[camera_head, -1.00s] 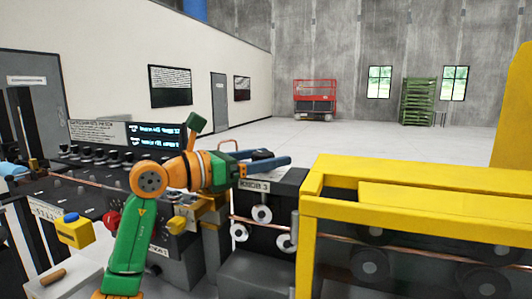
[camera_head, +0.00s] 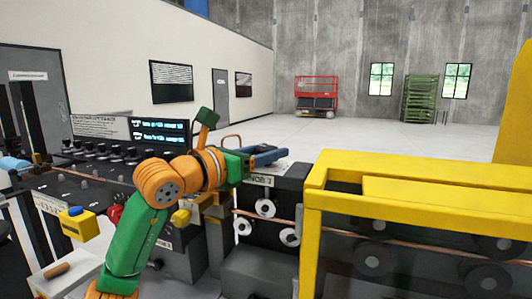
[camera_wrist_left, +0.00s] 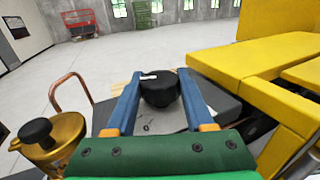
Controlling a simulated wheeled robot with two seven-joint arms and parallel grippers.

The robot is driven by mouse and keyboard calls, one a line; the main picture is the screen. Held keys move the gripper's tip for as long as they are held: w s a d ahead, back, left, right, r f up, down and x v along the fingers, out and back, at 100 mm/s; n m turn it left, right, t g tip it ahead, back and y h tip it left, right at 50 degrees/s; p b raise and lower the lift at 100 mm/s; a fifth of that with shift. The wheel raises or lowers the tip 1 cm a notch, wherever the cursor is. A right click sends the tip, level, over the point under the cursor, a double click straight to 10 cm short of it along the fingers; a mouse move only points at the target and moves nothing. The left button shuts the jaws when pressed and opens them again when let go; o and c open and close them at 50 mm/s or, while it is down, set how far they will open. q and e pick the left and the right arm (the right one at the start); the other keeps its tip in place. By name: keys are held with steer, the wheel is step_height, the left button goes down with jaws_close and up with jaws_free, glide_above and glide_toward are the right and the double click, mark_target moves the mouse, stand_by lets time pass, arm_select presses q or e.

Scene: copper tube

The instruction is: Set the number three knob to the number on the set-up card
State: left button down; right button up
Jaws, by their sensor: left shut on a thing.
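The black number three knob (camera_wrist_left: 160,92) is round, with a white mark on its top left. In the left wrist view it sits between the two blue fingers of my left gripper (camera_wrist_left: 160,78), which is shut on it. In the head view my left gripper (camera_head: 268,155) reaches over the machine top beside the partly covered KNOB 3 label (camera_head: 258,180), and the fingers hide the knob. A pale text panel (camera_head: 100,125) stands at the back of the console; its writing is too small to read, and I cannot tell whether it is the set-up card.
A yellow guard frame (camera_head: 420,170) stands close on the right. White rollers (camera_head: 265,208) and a copper tube (camera_head: 340,236) run below the knob. A brass part (camera_wrist_left: 55,140) with a black knob stands left in the wrist view. A lit display (camera_head: 160,132) is on the console.

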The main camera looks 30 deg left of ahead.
arm_select(q)
steer(key=n+y, duration=0.2)
steer(key=y, duration=0.2)
steer(key=shift+d+r+n, duration=0.1)
steer(key=shift+n, duration=0.2)
steer(key=n+y, duration=0.1)
steer(key=y, duration=0.1)
steer(key=shift+n+y, duration=0.3)
steer(key=n+y+b, duration=0.1)
steer(key=y, duration=0.1)
steer(key=n+g+y+b, duration=0.1)
steer(key=b, duration=0.1)
steer(key=shift+f+n+g+y, duration=0.2)
steer(key=shift+n+g+y, duration=0.1)
steer(key=shift+y, duration=0.1)
steer(key=shift+r+n+g+y+b, duration=0.1)
steer(key=shift+n+g+y+b, duration=0.35)
steer(key=shift+y+b, duration=0.3)
steer(key=c, duration=0.6)
jaws_free()
steer(key=o, duration=0.3)
steer(key=shift+w, duration=0.1)
